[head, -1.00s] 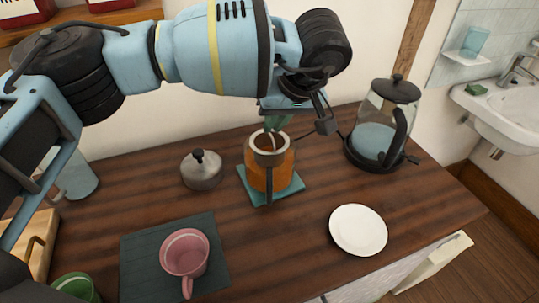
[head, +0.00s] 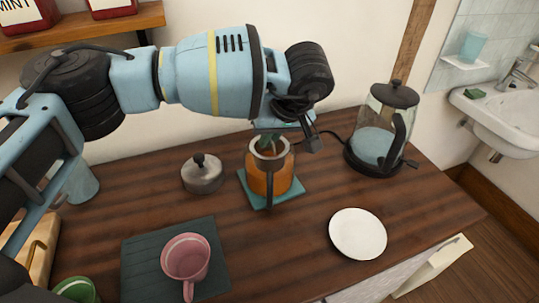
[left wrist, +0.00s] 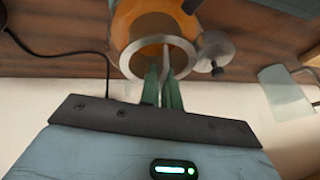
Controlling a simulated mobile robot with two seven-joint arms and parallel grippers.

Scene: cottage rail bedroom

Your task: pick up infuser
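A glass pot of amber tea (head: 257,183) stands on a teal mat (head: 289,196) mid-counter, its rim towards my gripper in the left wrist view (left wrist: 152,22). The infuser is mostly hidden inside the pot; its thin pale stem (left wrist: 166,58) shows at the mouth in the left wrist view. My left gripper (head: 268,145) points down into the pot's mouth. Its green fingers (left wrist: 162,88) are a small way apart, one on each side of the stem, with a narrow gap visible. My right gripper is not in view.
A grey metal lid (head: 203,175) lies left of the pot. A glass kettle (head: 376,140) stands to the right at the back. A white plate (head: 358,233) is front right. A pink mug (head: 186,258) stands on a dark mat (head: 138,250) front left.

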